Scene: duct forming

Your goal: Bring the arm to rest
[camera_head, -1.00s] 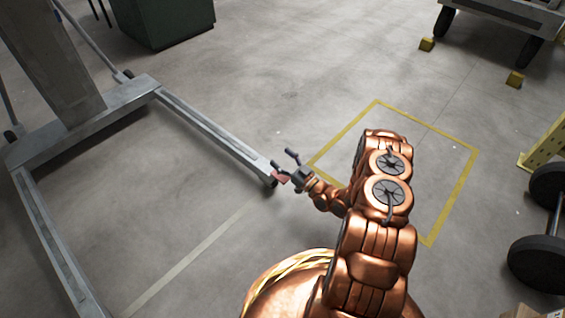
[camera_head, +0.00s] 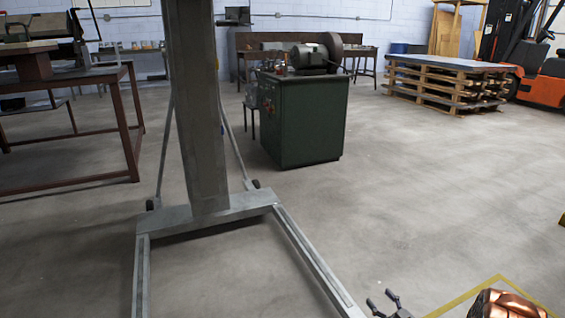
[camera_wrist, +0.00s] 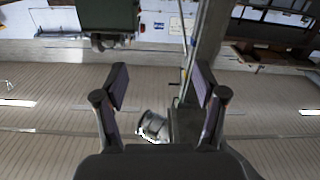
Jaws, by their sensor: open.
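My gripper (camera_head: 384,303) shows at the bottom edge of the head view, with its two dark fingers spread apart and nothing between them. A part of my copper-coloured arm (camera_head: 505,304) shows at the bottom right; most of the arm is out of frame. In the wrist view my gripper (camera_wrist: 160,82) has its two fingers wide apart and empty, and no object touches them. The wrist view looks upside down, with the slatted ceiling low in the picture.
A grey steel stand (camera_head: 207,209) has a long floor leg (camera_head: 310,258) close to the left of my gripper. Beyond are a green cabinet (camera_head: 300,120) bearing a machine, a brown table (camera_head: 125,130) and stacked pallets (camera_head: 447,82). Open floor lies at the right centre.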

